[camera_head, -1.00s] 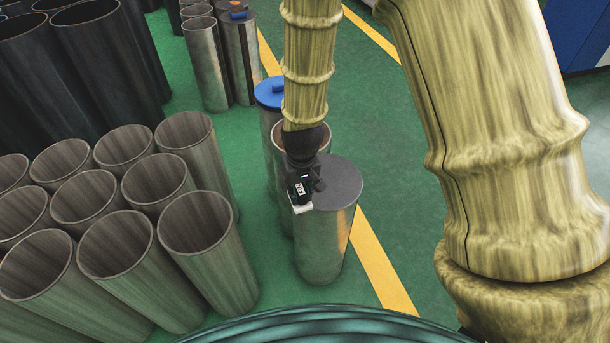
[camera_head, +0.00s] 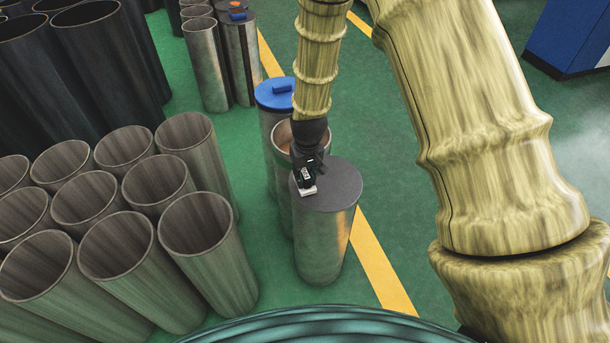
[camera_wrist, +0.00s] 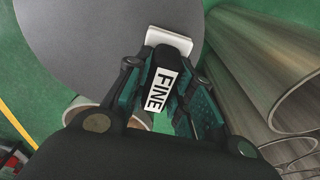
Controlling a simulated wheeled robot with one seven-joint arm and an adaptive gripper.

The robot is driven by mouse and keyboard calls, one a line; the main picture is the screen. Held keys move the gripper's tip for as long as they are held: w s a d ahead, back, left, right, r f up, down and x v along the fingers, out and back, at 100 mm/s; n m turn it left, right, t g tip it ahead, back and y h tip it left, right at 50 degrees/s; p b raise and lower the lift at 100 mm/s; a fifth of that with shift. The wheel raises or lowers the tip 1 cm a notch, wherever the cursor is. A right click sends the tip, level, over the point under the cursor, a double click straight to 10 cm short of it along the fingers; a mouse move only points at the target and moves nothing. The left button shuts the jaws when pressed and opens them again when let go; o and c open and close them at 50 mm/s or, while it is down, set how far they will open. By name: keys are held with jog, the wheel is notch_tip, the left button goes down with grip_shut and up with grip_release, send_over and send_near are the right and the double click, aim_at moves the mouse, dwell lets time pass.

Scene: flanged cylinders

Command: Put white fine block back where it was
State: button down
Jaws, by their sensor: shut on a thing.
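The white fine block (camera_head: 309,192) has a pale end and a dark body with a "FINE" label; it also shows in the wrist view (camera_wrist: 168,40). My gripper (camera_head: 308,178) is shut on its dark body, with a finger on each side in the wrist view (camera_wrist: 163,80). The block is over the left part of the flat grey top (camera_head: 336,188) of a metal cylinder. This top also fills much of the wrist view (camera_wrist: 100,50). I cannot tell whether the block touches it.
An open cylinder (camera_head: 284,137) stands right behind, partly hidden by my arm. Behind it is a cylinder with a blue lid (camera_head: 268,96) bearing a blue block (camera_head: 282,89). Several open cylinders (camera_head: 195,225) crowd the left. Green floor (camera_head: 420,215) is free at right.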

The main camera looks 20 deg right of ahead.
aim_at(307, 176)
jog(key=shift+f, duration=0.15)
jog(key=c, duration=1.2)
grip_release()
jog(key=shift+c, duration=0.2)
notch_tip(307, 176, up, 12)
jog(key=s, duration=0.1)
jog(key=shift+s, duration=0.25)
